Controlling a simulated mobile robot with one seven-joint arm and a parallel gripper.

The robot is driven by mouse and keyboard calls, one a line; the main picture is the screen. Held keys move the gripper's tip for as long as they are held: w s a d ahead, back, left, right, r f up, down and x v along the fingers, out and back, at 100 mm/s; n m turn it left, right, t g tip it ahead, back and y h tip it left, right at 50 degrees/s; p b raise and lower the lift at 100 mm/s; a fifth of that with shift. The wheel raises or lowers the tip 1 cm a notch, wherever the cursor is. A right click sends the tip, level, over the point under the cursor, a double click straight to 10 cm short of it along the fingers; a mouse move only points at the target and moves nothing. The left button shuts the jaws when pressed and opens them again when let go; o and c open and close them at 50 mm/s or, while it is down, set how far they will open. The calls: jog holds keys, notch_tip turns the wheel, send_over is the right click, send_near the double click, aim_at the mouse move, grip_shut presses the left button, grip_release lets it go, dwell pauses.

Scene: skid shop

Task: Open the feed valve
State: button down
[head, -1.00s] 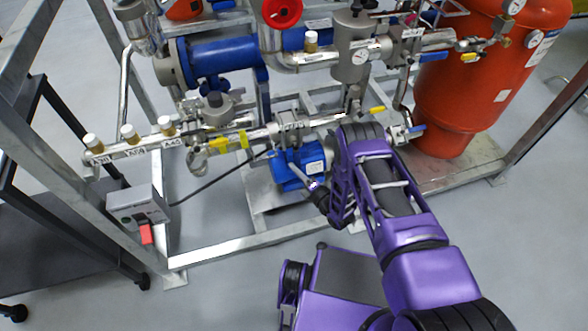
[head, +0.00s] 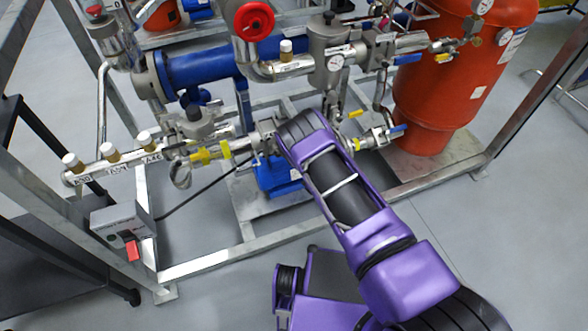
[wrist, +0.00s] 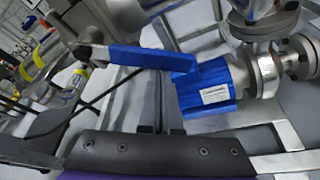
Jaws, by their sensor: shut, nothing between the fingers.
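No readable label marks the feed valve, so I cannot tell which valve it is. A valve lever with a long blue handle (wrist: 140,57) lies roughly level across the wrist view, above my gripper (wrist: 160,129). My gripper shows only as a dark body and small fingertips at the bottom of that view. It is shut and empty, and appears apart from the lever. In the head view my purple arm hides it. Other valve handles there are yellow levers (head: 200,156), blue levers (head: 397,130) and a red handwheel (head: 253,20).
A blue pump motor (wrist: 208,90) sits right of the lever in the wrist view. A grey control box (head: 122,222) with a red switch hangs on the skid frame (head: 215,256). An orange tank (head: 440,85) stands right. The floor in front is open.

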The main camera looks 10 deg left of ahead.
jog(key=shift+w+d+r+n+t+h+b, duration=0.1)
jog(key=shift+w+d+r+n+t+h, duration=0.2)
jog(key=shift+r+n, duration=0.45)
jog(key=shift+w+d+r+n+t+h+b, duration=0.1)
jog(key=shift+d+r+n+h, duration=0.45)
jog(key=shift+r, duration=0.25)
jog(key=shift+w+d+r+n+t+h+b, duration=0.1)
jog(key=shift+w+d+r+n+h, duration=0.15)
jog(key=shift+r+n, duration=0.5)
jog(key=shift+r, duration=0.15)
notch_tip(320, 180, down, 4)
jog(key=b, duration=0.1)
jog(key=p+v, duration=0.1)
jog(key=v, duration=0.9)
jog(key=shift+a, duration=0.2)
